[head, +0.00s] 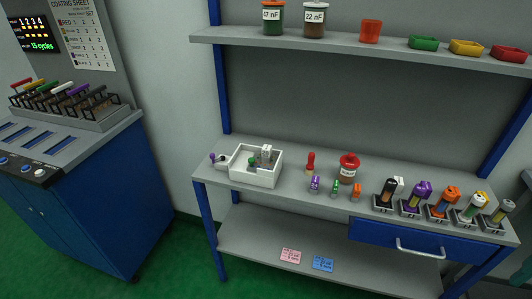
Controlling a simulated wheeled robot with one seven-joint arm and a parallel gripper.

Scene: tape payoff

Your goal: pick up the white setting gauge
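Several small coloured pieces stand on the grey bench: a purple one (315,184), a green one (335,187) and an orange one (356,191). A white upright piece with a grey mark (266,150) stands in the white open box (254,179) at the left of the bench. Another small white piece (399,183) shows beside the black-topped item in the row of holders. Either could be the white setting gauge; they are too small to tell. My gripper is not in view.
A row of holders with coloured tops (443,205) fills the bench's right side, above a blue drawer (400,241). An upper shelf (340,48) holds jars and bins. A blue cabinet (85,205) stands left.

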